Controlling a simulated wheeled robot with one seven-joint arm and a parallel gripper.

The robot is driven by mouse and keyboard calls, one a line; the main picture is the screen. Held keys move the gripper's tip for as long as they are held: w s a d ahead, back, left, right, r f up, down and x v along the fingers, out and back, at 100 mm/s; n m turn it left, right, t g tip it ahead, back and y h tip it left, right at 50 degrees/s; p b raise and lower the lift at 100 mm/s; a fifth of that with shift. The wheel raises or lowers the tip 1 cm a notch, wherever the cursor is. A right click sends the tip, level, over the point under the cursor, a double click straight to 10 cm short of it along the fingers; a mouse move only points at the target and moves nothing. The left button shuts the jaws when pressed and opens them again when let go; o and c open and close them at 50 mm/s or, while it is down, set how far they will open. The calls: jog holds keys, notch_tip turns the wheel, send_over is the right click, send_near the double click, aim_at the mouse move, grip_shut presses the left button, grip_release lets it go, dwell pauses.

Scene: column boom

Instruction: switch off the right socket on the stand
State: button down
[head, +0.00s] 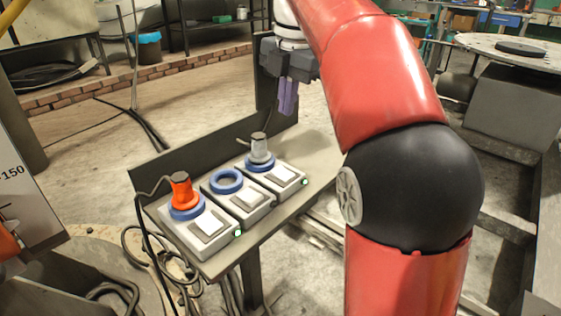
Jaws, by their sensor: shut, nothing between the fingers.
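The stand (318,150) is a grey bench with a back panel, bearing three sockets in a row. The right socket (274,180) has a blue ring, a grey plug (259,145) standing in it and a white rocker switch (283,175) on its front. A small green light (304,182) shows at its front right corner. My gripper (287,110), with purple fingers, points down above and behind the right socket, apart from it. Its fingers are shut and empty. Which way the rocker is tilted is too small to tell.
The left socket (204,235) holds an orange plug (181,190) with a dark cable and shows a green light (239,233). The middle socket (240,203) has an empty blue ring. The back panel (165,170) rises behind the sockets. The stand's right end is bare.

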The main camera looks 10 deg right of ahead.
aim_at(280, 170)
jog(key=f+b, duration=0.1)
jog(key=f, duration=0.3)
jog(key=w+f+b, duration=0.1)
jog(key=f+b, duration=0.1)
jog(key=f, duration=0.3)
jog(key=a+f+b, duration=0.1)
jog(key=f+b, duration=0.1)
jog(key=f, duration=0.2)
jog(key=shift+w+f, duration=0.15)
jog(key=shift+f, duration=0.35)
jog(key=shift+p, duration=0.3)
jog(key=shift+w+g+p, duration=0.1)
jog(key=shift+g+p, duration=0.2)
jog(key=shift+p, duration=0.3)
jog(key=shift+f+b, duration=0.2)
jog(key=shift+b, duration=0.15)
